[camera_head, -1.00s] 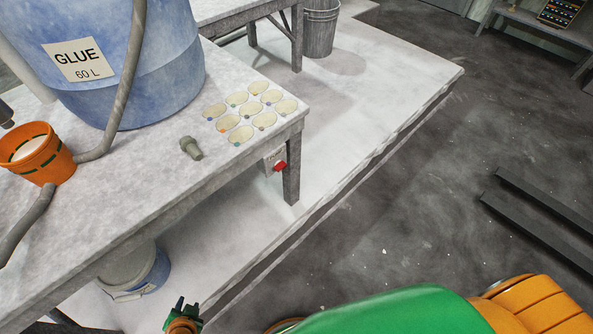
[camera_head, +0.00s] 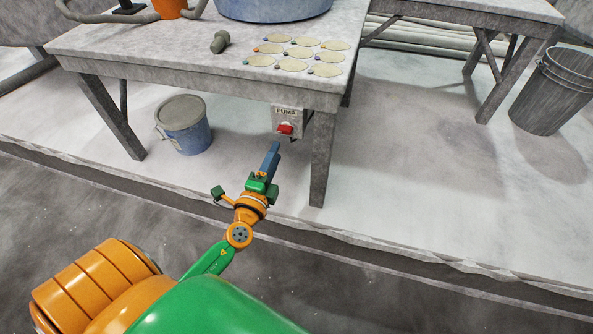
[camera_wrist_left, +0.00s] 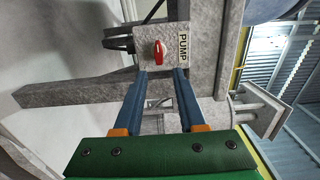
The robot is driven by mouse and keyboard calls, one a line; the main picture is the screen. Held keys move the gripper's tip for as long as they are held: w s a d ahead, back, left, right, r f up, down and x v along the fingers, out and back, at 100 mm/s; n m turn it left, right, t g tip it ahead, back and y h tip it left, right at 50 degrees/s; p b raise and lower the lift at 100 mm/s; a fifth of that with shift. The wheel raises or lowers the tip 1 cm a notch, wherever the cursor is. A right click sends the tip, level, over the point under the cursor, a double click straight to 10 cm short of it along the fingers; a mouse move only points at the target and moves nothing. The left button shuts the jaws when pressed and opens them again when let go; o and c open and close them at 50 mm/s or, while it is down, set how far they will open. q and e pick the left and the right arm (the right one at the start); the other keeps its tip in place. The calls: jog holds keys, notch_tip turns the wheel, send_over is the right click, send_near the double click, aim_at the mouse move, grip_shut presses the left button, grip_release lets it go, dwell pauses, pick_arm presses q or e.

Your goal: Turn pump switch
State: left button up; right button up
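The pump switch is a red knob (camera_head: 285,129) on a grey box (camera_head: 289,114) labelled PUMP, fixed under the table's front edge near its right leg. In the left wrist view the red knob (camera_wrist_left: 158,52) stands ahead of my fingers, between their lines, beside the PUMP label (camera_wrist_left: 183,48). My left gripper (camera_head: 273,148) is just below and in front of the box, pointing at it. In the left wrist view my left gripper (camera_wrist_left: 160,74) has its two blue fingers apart with nothing held. The fingertips appear short of the knob. My right gripper is not in view.
The table (camera_head: 190,55) carries a grey fitting (camera_head: 220,42), several round discs (camera_head: 292,65), an orange pot (camera_head: 168,8) and a blue drum (camera_head: 275,8). A lidded blue bucket (camera_head: 184,125) stands below. The table leg (camera_head: 322,160) is close right of the switch. A grey bin (camera_head: 548,92) stands right.

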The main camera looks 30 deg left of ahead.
aim_at(283, 132)
pick_arm(q)
jog(key=x, duration=0.8)
jog(key=shift+a+f+b, duration=0.15)
jog(key=shift+a+b, duration=0.2)
jog(key=shift+b, duration=0.05)
jog(key=shift+s, duration=0.1)
grip_shut()
jog(key=m, duration=0.4)
jog(key=shift+m, duration=0.3)
jog(key=m, duration=0.3)
jog(key=shift+m, duration=0.3)
jog(key=m, duration=0.9)
jog(key=shift+o, duration=1.2)
grip_release()
